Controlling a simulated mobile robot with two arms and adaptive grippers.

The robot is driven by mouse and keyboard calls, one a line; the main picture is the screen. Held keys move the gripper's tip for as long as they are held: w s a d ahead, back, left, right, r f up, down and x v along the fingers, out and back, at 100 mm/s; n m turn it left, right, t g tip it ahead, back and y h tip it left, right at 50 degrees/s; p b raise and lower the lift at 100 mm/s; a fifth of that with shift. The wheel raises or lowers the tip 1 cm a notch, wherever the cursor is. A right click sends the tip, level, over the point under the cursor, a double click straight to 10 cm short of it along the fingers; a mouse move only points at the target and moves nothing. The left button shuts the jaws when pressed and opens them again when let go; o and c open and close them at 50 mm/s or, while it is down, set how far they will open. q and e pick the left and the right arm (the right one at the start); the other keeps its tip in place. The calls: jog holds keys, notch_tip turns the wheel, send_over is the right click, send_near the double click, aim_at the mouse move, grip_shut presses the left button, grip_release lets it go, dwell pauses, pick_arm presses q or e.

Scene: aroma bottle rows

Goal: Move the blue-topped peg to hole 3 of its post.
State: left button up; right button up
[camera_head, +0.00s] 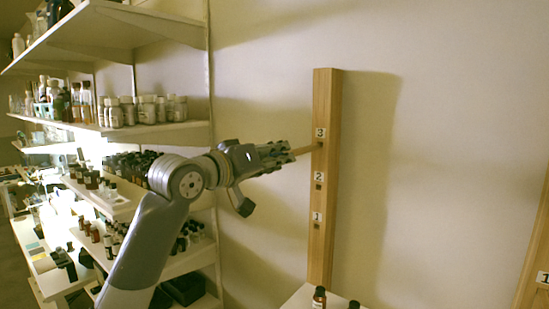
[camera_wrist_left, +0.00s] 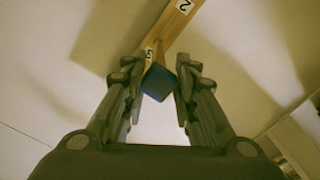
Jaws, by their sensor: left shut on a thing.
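A tall wooden post (camera_head: 324,225) stands against the wall, with labels 3, 2 and 1 from top to bottom. My left gripper (camera_head: 287,154) is shut on the wooden peg (camera_head: 305,150), which points right at the post. The peg's far end meets the post just under label 3, at hole 3; I cannot tell how deep it sits. In the left wrist view the peg's blue top (camera_wrist_left: 158,83) is between the fingers, with the post (camera_wrist_left: 172,28) beyond. My right gripper is not in view.
Shelves (camera_head: 160,128) crowded with bottles stand on the left, behind my left arm. A white surface with small dark bottles (camera_head: 319,298) is near the post's foot. Part of another wooden post (camera_head: 535,255) shows at the right edge. The wall between the posts is clear.

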pick_arm(q)
jog(key=shift+p, duration=0.7)
dwell(1.4)
jog(key=shift+w+d+r, duration=0.1)
jog(key=shift+w+d, duration=0.05)
jog(key=shift+p+x, duration=1.4)
jog(key=shift+x, duration=1.45)
jog(key=o, duration=1.1)
jog(key=v, duration=1.2)
